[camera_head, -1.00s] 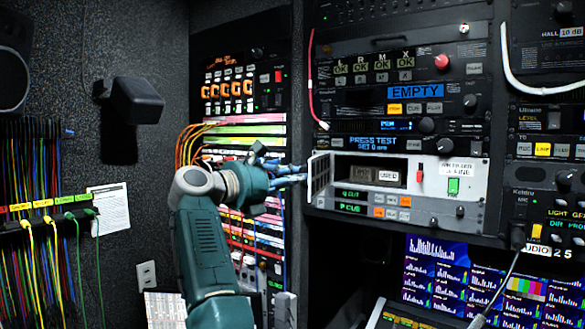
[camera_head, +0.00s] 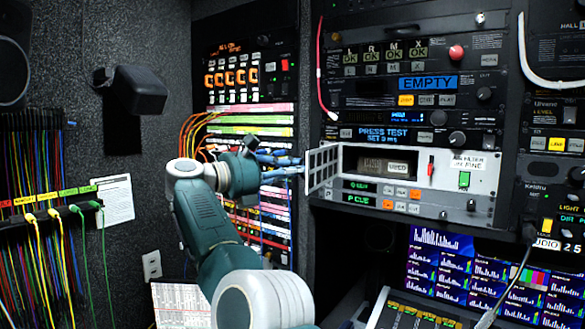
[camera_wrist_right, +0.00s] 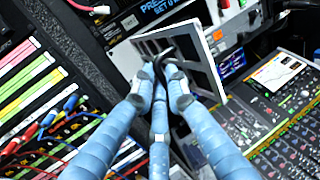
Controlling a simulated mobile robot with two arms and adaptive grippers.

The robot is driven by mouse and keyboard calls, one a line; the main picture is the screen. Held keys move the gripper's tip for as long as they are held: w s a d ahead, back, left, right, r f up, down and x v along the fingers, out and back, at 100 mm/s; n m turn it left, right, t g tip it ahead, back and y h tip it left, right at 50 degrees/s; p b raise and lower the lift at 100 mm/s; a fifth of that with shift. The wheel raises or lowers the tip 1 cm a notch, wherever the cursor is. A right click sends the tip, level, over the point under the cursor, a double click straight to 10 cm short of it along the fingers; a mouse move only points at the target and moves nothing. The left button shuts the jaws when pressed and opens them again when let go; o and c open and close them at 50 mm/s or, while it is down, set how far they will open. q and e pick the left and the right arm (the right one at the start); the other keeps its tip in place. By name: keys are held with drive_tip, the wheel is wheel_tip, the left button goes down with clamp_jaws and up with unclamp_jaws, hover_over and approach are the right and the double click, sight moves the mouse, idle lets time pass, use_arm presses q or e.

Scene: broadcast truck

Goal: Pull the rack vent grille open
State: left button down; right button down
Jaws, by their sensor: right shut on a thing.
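The rack vent grille (camera_head: 322,168) is a small white-framed panel with dark openings. It stands swung out at the left end of the white-faced rack unit (camera_head: 450,179), at an angle to that face. My right gripper (camera_head: 296,165) is at the grille's outer left edge, with blue fingers pointing right. In the wrist view my right gripper (camera_wrist_right: 162,72) is shut on the near edge of the grille (camera_wrist_right: 203,73), by a dark curved piece. The fingers partly hide the exact contact. My left gripper is not in view.
A rack with colored cables (camera_head: 208,128) stands close behind my right gripper. A red cable (camera_head: 320,70) hangs above the grille. Monitors (camera_head: 440,255) and a mixing console (camera_head: 415,313) are below right. A patch panel (camera_head: 45,212) is at far left.

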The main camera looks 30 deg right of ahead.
drive_tip(key=shift+s+d+r, duration=0.15)
drive_tip(key=shift+d+r, duration=0.15)
drive_tip(key=shift+r, duration=0.15)
drive_tip(key=c, duration=2)
unclamp_jaws()
drive_tip(key=shift+o, duration=1.3)
drive_tip(key=shift+d+f, duration=0.15)
drive_tip(key=shift+d, duration=0.15)
drive_tip(key=shift+d+f, duration=0.2)
drive_tip(key=shift+d, duration=0.1)
drive_tip(key=shift+a+f, duration=0.15)
drive_tip(key=shift+a, duration=0.25)
